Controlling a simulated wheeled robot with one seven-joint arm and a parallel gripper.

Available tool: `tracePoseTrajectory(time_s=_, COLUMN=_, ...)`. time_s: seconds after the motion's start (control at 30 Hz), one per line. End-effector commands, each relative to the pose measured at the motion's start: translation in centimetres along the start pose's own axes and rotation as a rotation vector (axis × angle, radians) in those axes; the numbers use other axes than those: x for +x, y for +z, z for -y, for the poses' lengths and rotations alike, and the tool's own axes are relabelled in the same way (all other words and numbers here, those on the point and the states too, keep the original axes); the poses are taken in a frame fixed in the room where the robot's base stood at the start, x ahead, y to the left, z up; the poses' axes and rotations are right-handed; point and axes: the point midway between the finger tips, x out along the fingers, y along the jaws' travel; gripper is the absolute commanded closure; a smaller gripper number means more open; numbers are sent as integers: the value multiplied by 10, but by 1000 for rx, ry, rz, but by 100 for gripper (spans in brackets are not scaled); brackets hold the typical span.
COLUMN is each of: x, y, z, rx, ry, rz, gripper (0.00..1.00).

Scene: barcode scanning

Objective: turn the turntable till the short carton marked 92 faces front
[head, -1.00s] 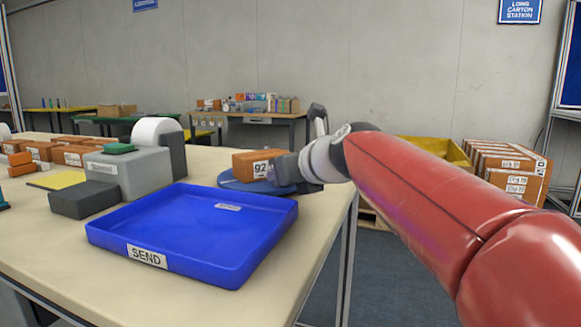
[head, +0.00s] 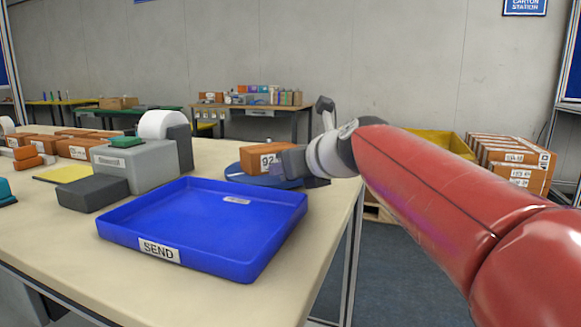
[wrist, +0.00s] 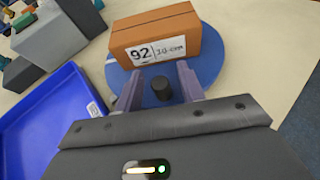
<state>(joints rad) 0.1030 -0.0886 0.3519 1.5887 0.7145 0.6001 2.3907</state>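The short carton marked 92 (wrist: 154,36) is an orange-brown box lying on the round blue turntable (wrist: 209,62). In the wrist view its label side faces my gripper, slightly turned. In the head view the carton (head: 262,151) sits behind the blue tray, and my gripper (head: 290,164) hides part of its label. My gripper (wrist: 160,85) is open, low over the turntable in front of the carton. A short dark knob (wrist: 162,89) stands between its two fingers, with a gap visible on each side. The turntable's rim (head: 231,172) also shows in the head view.
A blue SEND tray (head: 150,217) stands just in front of the turntable. A grey label printer (head: 130,168), a dark grey block (head: 92,194) and several brown cartons are to the left. The table's right edge is close to the turntable.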

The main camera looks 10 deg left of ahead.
Motion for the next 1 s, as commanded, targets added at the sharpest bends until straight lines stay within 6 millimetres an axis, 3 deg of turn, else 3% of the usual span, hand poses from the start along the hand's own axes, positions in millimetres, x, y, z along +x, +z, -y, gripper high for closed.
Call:
tracePoseTrajectory(time_s=0.17, x=-4, y=0, z=0, rx=-1, ry=-1, rz=0, gripper=61)
tracePoseTrajectory(time_s=0.6, x=-70, y=1, z=0, rx=-1, ry=-1, rz=1, gripper=61)
tracePoseTrajectory(time_s=0.97, x=-78, y=0, z=0, rx=1, ry=0, rz=-1, gripper=61)
tracePoseTrajectory(time_s=1.0, x=-78, y=0, z=0, rx=0, ry=0, rz=-1, gripper=65)
